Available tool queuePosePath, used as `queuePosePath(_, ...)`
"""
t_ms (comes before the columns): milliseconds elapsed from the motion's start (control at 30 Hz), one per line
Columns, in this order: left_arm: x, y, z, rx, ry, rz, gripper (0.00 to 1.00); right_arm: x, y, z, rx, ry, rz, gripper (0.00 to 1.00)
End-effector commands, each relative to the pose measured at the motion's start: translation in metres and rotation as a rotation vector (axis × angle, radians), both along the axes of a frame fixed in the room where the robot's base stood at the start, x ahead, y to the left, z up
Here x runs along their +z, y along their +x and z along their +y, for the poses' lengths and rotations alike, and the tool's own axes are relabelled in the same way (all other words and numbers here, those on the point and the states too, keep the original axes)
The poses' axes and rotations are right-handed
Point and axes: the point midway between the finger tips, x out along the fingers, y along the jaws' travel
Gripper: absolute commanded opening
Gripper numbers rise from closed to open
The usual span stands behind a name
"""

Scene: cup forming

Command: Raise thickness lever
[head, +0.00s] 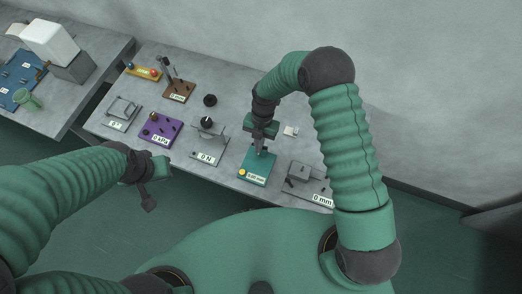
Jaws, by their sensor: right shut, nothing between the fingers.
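My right gripper (262,152) points down, shut and empty, over the back part of a teal plate device (258,165). The device has a yellow knob (242,172) at its front left and a small white readout in mm on its front edge. The gripper covers the back of this device, so I cannot make out a lever or whether my fingers touch it. My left gripper (149,202) hangs off the table's front edge, away from the devices. Its fingers are too small and dark to read.
Left of the teal device are a grey force device (208,148) reading 0 N, a purple device (160,130), a brown device (179,91) and a grey device (122,113). Right of it stands a grey 0 mm device (306,181). A second table (75,98) is at left.

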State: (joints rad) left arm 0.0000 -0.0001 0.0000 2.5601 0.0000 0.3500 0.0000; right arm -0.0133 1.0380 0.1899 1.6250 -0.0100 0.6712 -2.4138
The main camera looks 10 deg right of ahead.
Motion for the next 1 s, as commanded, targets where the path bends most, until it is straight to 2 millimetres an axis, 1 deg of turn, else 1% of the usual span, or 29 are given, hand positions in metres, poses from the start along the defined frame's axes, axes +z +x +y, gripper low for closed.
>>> queuePosePath(33, -0.007, 0.000, 0.000, 0.000, 0.000, 0.000, 0.00, -0.002, 0.004, -0.001, -0.003, 0.001, -0.003, 0.00)
queuePosePath(200, -0.018, 0.000, 0.000, 0.000, 0.000, 0.000, 0.00, 0.002, 0.016, -0.008, -0.003, 0.001, -0.004, 0.00)
queuePosePath(400, -0.027, 0.000, 0.000, 0.000, 0.000, 0.000, 0.00, 0.004, 0.028, -0.017, -0.004, 0.000, -0.005, 0.00)
queuePosePath(600, -0.032, 0.000, 0.000, 0.000, 0.000, 0.000, 0.00, 0.005, 0.039, -0.023, -0.004, 0.000, -0.009, 0.00)
queuePosePath(1000, -0.034, 0.000, 0.000, 0.000, 0.000, 0.000, 0.00, 0.006, 0.039, -0.025, -0.001, 0.000, -0.005, 0.00)
